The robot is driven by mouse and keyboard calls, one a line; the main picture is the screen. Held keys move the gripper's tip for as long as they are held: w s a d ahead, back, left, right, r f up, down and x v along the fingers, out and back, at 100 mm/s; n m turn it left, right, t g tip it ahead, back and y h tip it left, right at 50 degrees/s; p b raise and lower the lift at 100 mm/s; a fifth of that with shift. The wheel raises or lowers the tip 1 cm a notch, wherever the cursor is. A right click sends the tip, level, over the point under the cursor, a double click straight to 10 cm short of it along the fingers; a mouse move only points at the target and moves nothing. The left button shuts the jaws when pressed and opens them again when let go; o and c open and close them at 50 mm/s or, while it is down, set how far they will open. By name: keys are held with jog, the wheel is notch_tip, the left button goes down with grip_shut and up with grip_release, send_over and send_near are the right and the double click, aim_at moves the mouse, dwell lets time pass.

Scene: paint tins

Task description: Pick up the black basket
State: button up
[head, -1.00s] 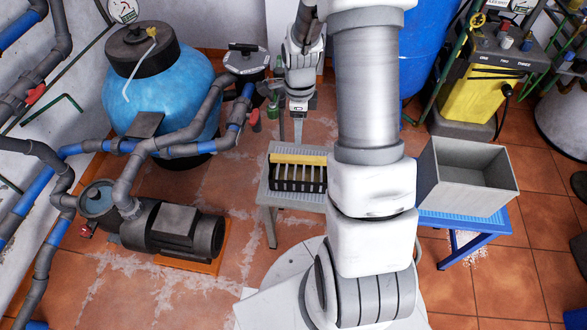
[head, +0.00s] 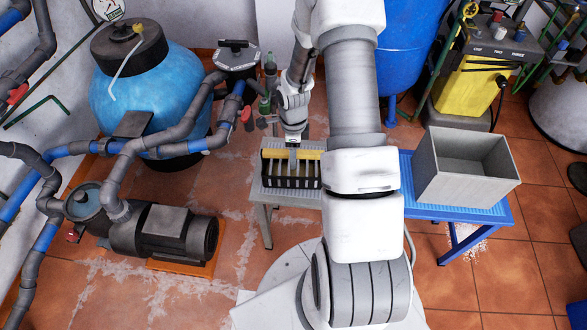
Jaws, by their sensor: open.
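The black basket (head: 291,182) stands upright on a small grey table (head: 257,190) in the middle of the head view. It has slatted sides, and a yellow bar (head: 275,154) runs along its top. My gripper (head: 293,160) points down over the middle of the yellow bar. Its jaws are open, and the fingers overlap the bar in the picture. I cannot tell whether they touch it. My arm covers the area just right of the basket.
A grey open bin (head: 468,170) stands on a blue table (head: 440,212) at the right. A blue tank (head: 160,90) with pipes and a dark pump (head: 165,232) fill the left. A green bottle (head: 265,103) stands behind the grey table.

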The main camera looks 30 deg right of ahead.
notch_tip(320, 180, down, 3)
jog(key=shift+r, duration=0.15)
grip_shut()
jog(key=shift+r, duration=0.1)
dwell(1.3)
